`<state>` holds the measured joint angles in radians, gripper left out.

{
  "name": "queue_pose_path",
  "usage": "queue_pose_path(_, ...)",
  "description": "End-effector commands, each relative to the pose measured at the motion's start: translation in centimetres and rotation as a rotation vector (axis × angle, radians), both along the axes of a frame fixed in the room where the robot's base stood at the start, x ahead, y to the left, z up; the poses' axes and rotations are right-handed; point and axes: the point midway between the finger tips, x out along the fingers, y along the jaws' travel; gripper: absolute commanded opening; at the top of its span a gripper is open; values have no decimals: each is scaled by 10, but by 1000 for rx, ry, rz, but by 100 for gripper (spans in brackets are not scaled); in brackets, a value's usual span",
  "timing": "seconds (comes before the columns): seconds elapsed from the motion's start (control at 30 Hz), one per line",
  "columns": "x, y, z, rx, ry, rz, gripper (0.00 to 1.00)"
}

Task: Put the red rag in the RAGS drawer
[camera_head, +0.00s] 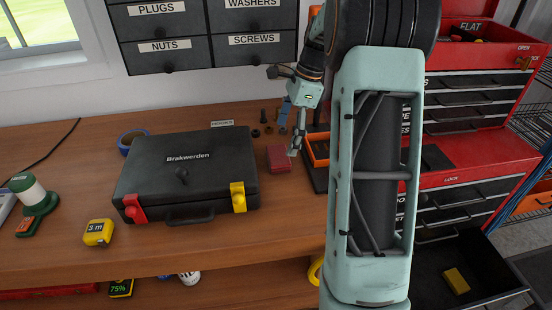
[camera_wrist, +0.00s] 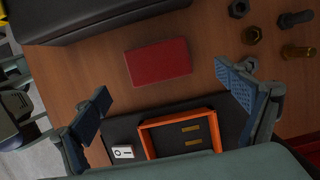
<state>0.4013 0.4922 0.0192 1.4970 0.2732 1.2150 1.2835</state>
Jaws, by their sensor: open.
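The red rag (camera_head: 279,158), a flat folded rectangle, lies on the workbench to the right of the black case. In the wrist view the rag (camera_wrist: 158,62) lies flat beyond my fingertips, between their lines. My gripper (camera_head: 296,146) is over the bench, beside the rag in the head view. In the wrist view my gripper (camera_wrist: 168,95) is open, with nothing between its fingers. No RAGS label is readable. An open black drawer (camera_head: 495,297) shows low at the right of the red cabinet, with a yellow block inside; its label is not visible.
The black Brakwerden case (camera_head: 185,165) stands left of the rag. An orange-rimmed tray (camera_wrist: 146,140) lies close to my gripper, and bolts and nuts (camera_wrist: 250,36) lie nearby. The red tool cabinet (camera_head: 480,155) is at the right. My arm hides part of the bench and cabinet.

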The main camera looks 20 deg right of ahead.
Motion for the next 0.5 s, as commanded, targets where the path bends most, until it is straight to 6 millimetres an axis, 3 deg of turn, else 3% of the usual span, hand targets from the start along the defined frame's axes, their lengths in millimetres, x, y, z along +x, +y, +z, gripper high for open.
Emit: queue_pose_path(0.5,0,17,-57,3,3,0,93)
